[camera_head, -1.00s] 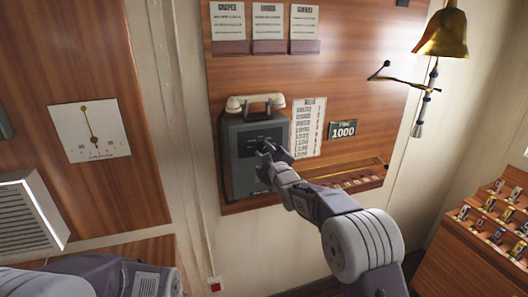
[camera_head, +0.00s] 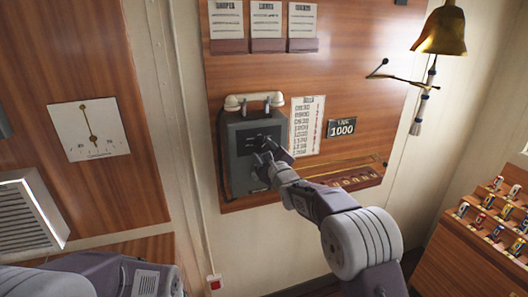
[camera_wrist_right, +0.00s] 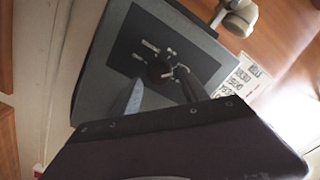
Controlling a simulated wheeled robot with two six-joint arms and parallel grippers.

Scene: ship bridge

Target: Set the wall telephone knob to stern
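The wall telephone (camera_head: 240,135) is a grey box with a pale handset (camera_head: 253,101) on top, on the wood panel in the head view. In the right wrist view its dark front plate (camera_wrist_right: 122,46) carries a small dark round knob (camera_wrist_right: 159,72) with several short pale labels around it. My right gripper (camera_head: 266,154) is in front of the plate, and its fingers (camera_wrist_right: 161,80) are apart, one to each side of the knob. I cannot tell if they touch it. Which label the knob points to is too small to read. My left gripper is not in view.
A printed list (camera_head: 306,125) and a 1000 sign (camera_head: 342,128) are right of the telephone, with a small wooden rack (camera_head: 350,178) below. A brass bell (camera_head: 441,30) hangs at upper right. A dial gauge (camera_head: 90,130) is on the left wall.

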